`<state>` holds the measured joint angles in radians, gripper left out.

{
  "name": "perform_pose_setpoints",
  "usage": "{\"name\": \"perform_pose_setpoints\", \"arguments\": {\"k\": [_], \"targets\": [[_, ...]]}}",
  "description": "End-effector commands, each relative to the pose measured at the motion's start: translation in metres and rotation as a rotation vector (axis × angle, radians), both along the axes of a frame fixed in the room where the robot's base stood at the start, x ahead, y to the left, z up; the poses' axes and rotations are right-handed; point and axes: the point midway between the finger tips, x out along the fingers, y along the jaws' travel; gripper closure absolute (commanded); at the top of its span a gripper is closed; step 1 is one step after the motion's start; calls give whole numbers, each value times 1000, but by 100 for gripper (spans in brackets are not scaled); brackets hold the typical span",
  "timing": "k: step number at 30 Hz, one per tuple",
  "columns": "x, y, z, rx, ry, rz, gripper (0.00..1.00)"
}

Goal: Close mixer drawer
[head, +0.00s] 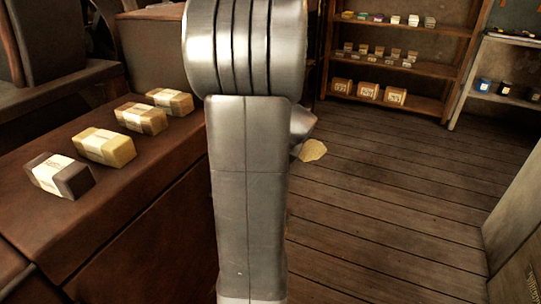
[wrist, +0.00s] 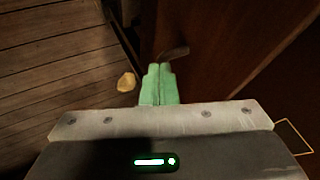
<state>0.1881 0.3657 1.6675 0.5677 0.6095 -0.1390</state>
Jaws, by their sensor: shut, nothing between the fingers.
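My gripper (wrist: 158,68) shows in the wrist view with its two green fingers together and nothing between them. A small dark, curved piece (wrist: 174,52) shows just past the fingertips; it may be a handle, and I cannot tell whether the fingers touch it. A reddish-brown wooden face (wrist: 225,50) fills the right of the wrist view beside the fingers. I cannot make out which part, if any, is the mixer drawer, or how far it is open. In the head view my own arm covers the middle and hides the gripper.
A wooden counter (head: 110,215) with several wrapped bars stands at the left. A pale yellowish lump (head: 313,150) lies on the plank floor (head: 390,210), also in the wrist view (wrist: 126,82). Shelves (head: 400,65) stand at the back. Open floor lies right of my arm.

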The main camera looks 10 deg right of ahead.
Motion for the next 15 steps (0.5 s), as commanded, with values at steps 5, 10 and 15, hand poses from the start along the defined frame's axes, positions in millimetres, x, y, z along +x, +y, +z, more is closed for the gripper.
{"name": "perform_pose_setpoints", "arguments": {"k": [5, 10, 15], "targets": [[-17, -7, 27, -1, -2, -1, 100], [-34, -13, 52, -1, -3, -3, 100], [-49, -19, 71, -1, 0, -2, 100]]}}
